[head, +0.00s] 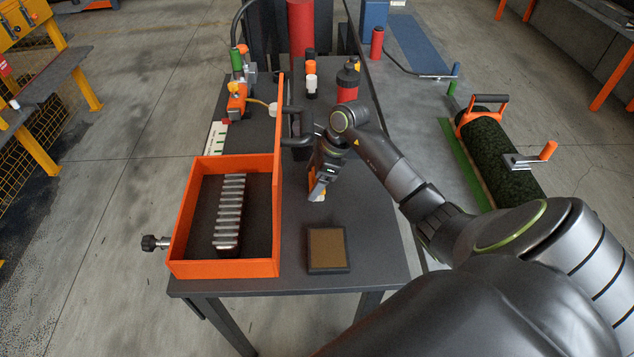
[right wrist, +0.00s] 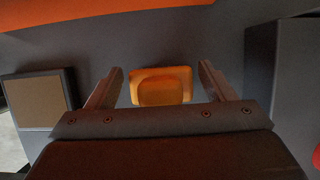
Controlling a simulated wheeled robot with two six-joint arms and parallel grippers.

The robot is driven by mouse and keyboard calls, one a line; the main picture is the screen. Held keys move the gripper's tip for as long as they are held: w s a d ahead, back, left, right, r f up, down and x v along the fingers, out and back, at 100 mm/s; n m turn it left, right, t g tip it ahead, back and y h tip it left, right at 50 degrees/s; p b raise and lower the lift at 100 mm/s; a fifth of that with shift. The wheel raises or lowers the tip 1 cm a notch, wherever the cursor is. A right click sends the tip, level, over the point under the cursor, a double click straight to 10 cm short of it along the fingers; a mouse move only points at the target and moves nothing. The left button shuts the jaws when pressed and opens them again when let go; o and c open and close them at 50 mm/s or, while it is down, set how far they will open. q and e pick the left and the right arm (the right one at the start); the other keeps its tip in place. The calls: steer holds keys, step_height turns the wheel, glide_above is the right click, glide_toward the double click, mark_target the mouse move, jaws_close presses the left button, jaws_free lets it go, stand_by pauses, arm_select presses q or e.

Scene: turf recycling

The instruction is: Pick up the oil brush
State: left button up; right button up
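The oil brush seems to be the orange piece (right wrist: 162,86) in the right wrist view, with a rounded orange top on a wider block. It lies between the two fingers of my right gripper (right wrist: 161,68), with a gap on each side. In the head view my right gripper (head: 318,191) points down over the table, right of the orange tray. There the brush is mostly hidden by the gripper; only small orange and pale bits show at the fingertips. My left gripper is not in view.
An orange-walled tray (head: 178,240) with a ribbed metal block (head: 229,212) is at left on the dark table. A brown-topped pad (head: 327,249) lies near the front edge. A red container (head: 347,88) and bottles stand behind. A turf roll (head: 497,150) lies at right.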

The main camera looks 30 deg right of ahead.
steer(key=c, duration=0.8)
steer(key=shift+w+d+r+b, duration=0.15)
steer(key=shift+r+b, duration=0.1)
steer(key=shift+b, duration=0.2)
step_height(320, 180, up, 10)
steer(key=shift+r+b, duration=0.25)
steer(key=shift+b, duration=1)
steer(key=shift+w+d+r+b, duration=0.1)
steer(key=shift+w+d+b, duration=0.65)
steer(key=shift+d, duration=2.5)
steer(key=shift+w+d+r+b, duration=0.1)
steer(key=shift+d+b, duration=1.2)
steer(key=shift+d, duration=2)
steer(key=shift+w+d+r+b, duration=0.1)
steer(key=shift+w+d+b, duration=0.65)
steer(key=shift+d, duration=2.5)
steer(key=shift+s+b, duration=0.3)
steer(key=shift+s, duration=0.05)
